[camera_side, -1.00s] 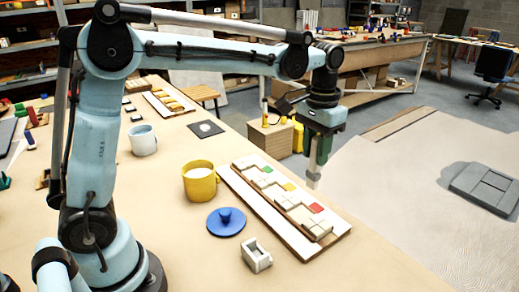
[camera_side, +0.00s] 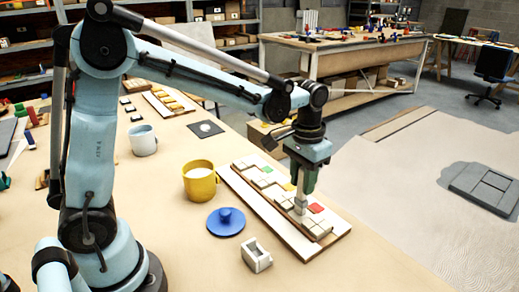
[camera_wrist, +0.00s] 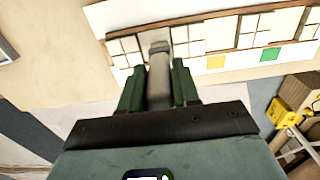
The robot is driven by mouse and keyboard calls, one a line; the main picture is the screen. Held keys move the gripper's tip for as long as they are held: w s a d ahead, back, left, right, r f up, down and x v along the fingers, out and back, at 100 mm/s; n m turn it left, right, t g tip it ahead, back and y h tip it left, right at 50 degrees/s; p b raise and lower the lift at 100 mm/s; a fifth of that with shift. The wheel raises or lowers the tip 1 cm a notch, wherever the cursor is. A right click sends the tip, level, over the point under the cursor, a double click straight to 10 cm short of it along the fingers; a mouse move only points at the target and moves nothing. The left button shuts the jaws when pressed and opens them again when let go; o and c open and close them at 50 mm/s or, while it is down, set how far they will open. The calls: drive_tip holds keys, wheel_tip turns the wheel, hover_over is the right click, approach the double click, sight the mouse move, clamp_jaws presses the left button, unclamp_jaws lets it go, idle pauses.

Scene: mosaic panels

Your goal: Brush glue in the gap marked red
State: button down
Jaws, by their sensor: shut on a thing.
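The mosaic panel (camera_side: 331,240) lies on the bench, with pale tile blocks and a red mark (camera_side: 316,208), a yellow mark (camera_side: 289,187) and a green mark (camera_side: 267,169). My gripper (camera_side: 305,184) is shut on a pale brush (camera_side: 300,207), held upright over the panel beside the red mark. In the wrist view, the brush (camera_wrist: 158,80) points at the gap between two tile blocks. Whether its tip touches the panel, I cannot tell. The red mark is not visible there; the yellow mark (camera_wrist: 215,62) and green mark (camera_wrist: 270,54) show to the right.
A blue lid (camera_side: 226,222) with a knob and a small grey holder (camera_side: 257,255) lie in front. A pale mug (camera_side: 143,140) stands farther left. The bench front is clear.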

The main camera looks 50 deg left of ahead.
drive_tip(key=shift+s+d+f, duration=0.35)
drive_tip(key=shift+s+d, duration=0.3)
drive_tip(key=shift+s, duration=0.9)
drive_tip(key=shift+w+f, duration=0.25)
drive_tip(key=shift+w, duration=1.35)
drive_tip(key=shift+w+f, duration=0.2)
drive_tip(key=shift+w, duration=1.4)
wheel_tip(320, 180, up, 10)
drive_tip(key=shift+s+f, duration=0.15)
